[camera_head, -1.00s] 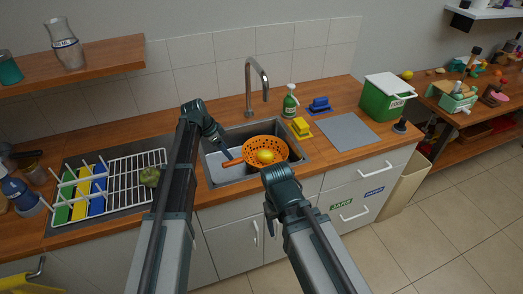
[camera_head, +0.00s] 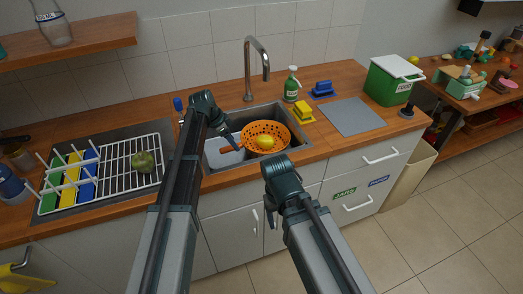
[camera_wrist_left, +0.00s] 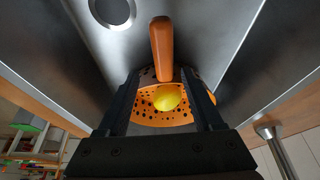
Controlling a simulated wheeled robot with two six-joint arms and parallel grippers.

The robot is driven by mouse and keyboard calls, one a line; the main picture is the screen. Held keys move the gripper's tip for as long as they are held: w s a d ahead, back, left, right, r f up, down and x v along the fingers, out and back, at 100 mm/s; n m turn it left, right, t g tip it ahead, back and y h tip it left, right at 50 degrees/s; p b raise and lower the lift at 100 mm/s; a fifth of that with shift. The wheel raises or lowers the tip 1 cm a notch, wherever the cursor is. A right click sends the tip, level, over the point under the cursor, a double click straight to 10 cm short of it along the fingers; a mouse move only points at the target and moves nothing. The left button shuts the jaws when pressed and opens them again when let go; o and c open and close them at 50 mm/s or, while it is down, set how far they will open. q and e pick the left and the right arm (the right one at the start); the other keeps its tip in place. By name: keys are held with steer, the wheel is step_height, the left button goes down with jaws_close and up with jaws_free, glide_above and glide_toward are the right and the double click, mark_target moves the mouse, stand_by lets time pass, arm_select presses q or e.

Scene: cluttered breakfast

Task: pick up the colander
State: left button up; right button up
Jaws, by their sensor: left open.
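The orange perforated colander (camera_head: 284,131) sits in the right part of the sink with a yellow lemon (camera_head: 265,142) in it. Its brown handle (camera_head: 226,149) points left. My left gripper (camera_head: 231,138) is open above the handle end. In the left wrist view, the handle (camera_wrist_left: 162,48) lies in line with the gap between the two fingers (camera_wrist_left: 160,82), with the bowl (camera_wrist_left: 150,119) and lemon (camera_wrist_left: 170,97) seen through the gap. I cannot tell whether the fingers touch the handle. My right arm ends in front of the counter; its gripper is hidden.
A tall faucet (camera_head: 247,68) stands behind the sink (camera_head: 299,141).

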mark_target(239, 157)
arm_select(q)
steer(key=shift+b+x, duration=0.35)
steer(key=shift+x, duration=0.55)
steer(key=b+x, duration=0.4)
steer(key=shift+w+a+f, duration=0.2)
steer(key=shift+a, duration=0.15)
steer(key=shift+w+d+f+b, duration=0.1)
steer(key=shift+d+f+b, duration=0.15)
steer(key=shift+f+b, duration=0.25)
steer(key=shift+r, duration=0.15)
arm_select(e)
step_height(239, 157, down, 6)
steer(key=shift+f, duration=0.25)
arm_select(q)
steer(key=shift+c, duration=0.3)
jaws_close()
